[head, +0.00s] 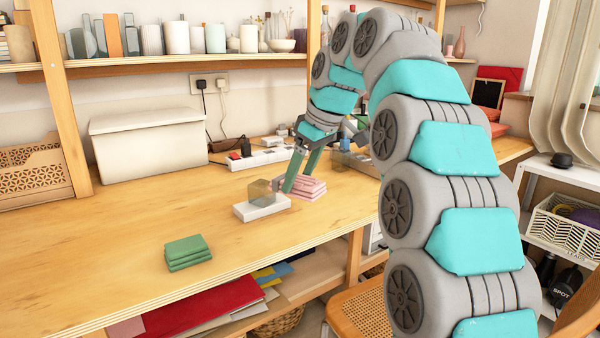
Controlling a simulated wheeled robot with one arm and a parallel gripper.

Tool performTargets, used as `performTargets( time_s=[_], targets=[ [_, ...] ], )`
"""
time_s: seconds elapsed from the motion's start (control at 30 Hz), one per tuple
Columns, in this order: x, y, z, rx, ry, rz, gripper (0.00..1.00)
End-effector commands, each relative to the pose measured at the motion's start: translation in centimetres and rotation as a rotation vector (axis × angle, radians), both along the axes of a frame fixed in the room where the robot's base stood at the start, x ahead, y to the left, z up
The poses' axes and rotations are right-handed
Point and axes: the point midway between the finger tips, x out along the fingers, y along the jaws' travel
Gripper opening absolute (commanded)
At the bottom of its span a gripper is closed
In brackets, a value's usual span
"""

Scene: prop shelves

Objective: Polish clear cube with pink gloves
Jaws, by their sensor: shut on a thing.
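The clear cube (263,191) looks greyish and see-through and rests on a low white block (252,210) on the wooden table. The pink gloves (312,190) are a folded, layered stack just right of the cube, on or very close to the tabletop. My gripper (298,180) points down with its green fingers around the pink gloves, shut on them. The left finger stands close beside the cube; I cannot tell whether it touches. Part of the gloves is hidden behind that finger.
A green folded stack (187,253) lies near the table's front edge. A white lidded box (148,141) and a lattice crate (38,177) stand at the back left. A power strip (259,158) and small items lie behind my gripper. The left tabletop (110,230) is clear.

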Motion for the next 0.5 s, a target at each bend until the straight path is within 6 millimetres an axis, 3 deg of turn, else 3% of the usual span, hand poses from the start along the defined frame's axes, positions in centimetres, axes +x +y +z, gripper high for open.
performTargets(
  time_s=[0.5],
  targets=[
    [0.4,0.7,-4.4,-0.002,0.001,0.000,0.29]
  ],
)
